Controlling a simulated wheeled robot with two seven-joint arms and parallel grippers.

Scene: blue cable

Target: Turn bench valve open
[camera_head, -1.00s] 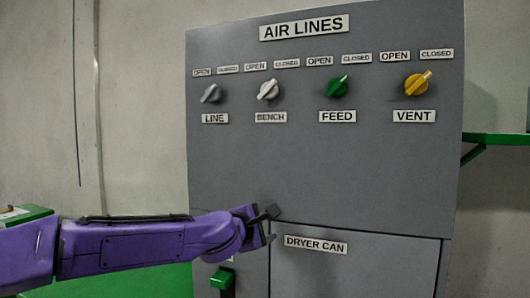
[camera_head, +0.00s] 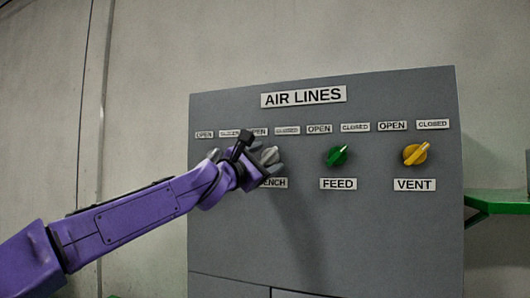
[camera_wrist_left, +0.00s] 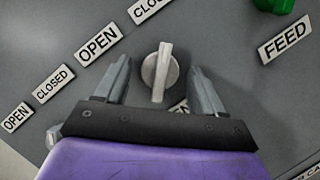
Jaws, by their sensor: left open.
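The bench valve (camera_head: 270,156) is a light grey knob on the grey panel, above the partly hidden BENCH label (camera_head: 273,183). In the head view its handle leans to the upper right, towards its CLOSED label (camera_head: 287,130). My left gripper (camera_head: 253,155) is at the knob and covers part of it. In the left wrist view the knob (camera_wrist_left: 160,72) stands between the two spread fingers of my left gripper (camera_wrist_left: 159,68), with a gap on each side. My right gripper is not in view.
The green feed valve (camera_head: 337,156) and yellow vent valve (camera_head: 416,154) are to the right. A green bracket (camera_head: 497,204) is beside the panel's right edge.

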